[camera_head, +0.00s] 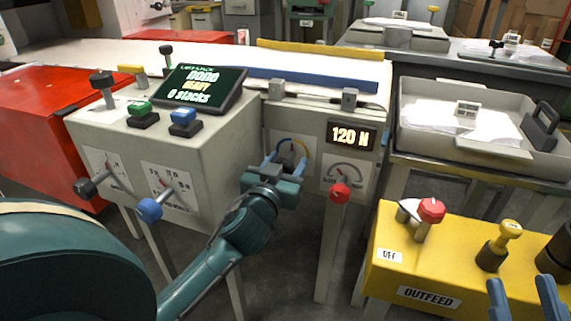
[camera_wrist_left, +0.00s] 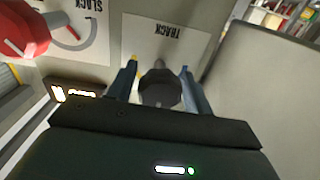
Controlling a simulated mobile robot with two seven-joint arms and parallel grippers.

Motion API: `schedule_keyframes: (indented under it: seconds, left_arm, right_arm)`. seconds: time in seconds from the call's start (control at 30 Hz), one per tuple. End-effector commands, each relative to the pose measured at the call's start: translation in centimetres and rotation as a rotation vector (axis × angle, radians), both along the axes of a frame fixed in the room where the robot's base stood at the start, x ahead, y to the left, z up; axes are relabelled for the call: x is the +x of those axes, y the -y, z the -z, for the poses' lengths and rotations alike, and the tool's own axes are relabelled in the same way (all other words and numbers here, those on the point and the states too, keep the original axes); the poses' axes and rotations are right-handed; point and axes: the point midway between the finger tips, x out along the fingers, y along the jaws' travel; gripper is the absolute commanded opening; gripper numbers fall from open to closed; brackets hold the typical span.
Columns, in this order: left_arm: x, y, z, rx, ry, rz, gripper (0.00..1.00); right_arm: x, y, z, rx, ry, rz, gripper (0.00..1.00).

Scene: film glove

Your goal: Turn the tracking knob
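The tracking knob (camera_wrist_left: 160,88) is dark and round, in front of a panel labelled TRACK (camera_wrist_left: 168,45) in the left wrist view. My left gripper (camera_wrist_left: 160,76) has its two blue fingers on either side of the knob, with small gaps visible; contact is not clear. In the head view my left gripper (camera_head: 285,163) is at the front of the grey machine, below the tracking dial (camera_head: 293,146), and hides most of the knob. My right gripper (camera_head: 522,290) shows two blue fingers spread apart at the lower right, with nothing between them.
A red SLACK knob (camera_head: 340,192) sits just right, under a display (camera_head: 351,135) reading 120. Black (camera_head: 86,187) and blue (camera_head: 150,209) knobs are on the left panel. A yellow OUTFEED box (camera_head: 420,270) with knobs is at the lower right, below a grey tray (camera_head: 420,150).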

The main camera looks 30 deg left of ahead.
Motion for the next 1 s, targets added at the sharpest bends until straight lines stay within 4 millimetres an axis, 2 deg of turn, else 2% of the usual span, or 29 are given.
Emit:
schedule_keyframes:
  seconds: [0.03,0.43,0.57,0.77,1.0]
  left_arm:
    - [0.0,0.0,0.0,0.000,0.000,0.000,0.46]
    - [0.0,0.0,0.0,0.000,0.000,-0.001,0.15]
    - [0.0,0.0,-0.2,0.032,-0.011,-0.001,0.15]
    - [0.0,0.0,-0.5,0.224,-0.060,-0.001,0.15]
    - [0.0,0.0,0.0,0.355,-0.088,0.000,0.15]
  right_arm:
    - [0.0,0.0,0.0,0.000,0.000,0.000,0.36]
    - [-0.1,0.0,0.1,0.001,-0.005,0.000,0.36]
    - [0.0,0.0,-0.4,0.005,-0.017,0.000,0.36]
    - [-1.1,-0.3,2.7,0.030,-0.258,0.009,0.36]
    - [-1.2,-0.2,3.6,0.009,-0.287,0.025,0.36]
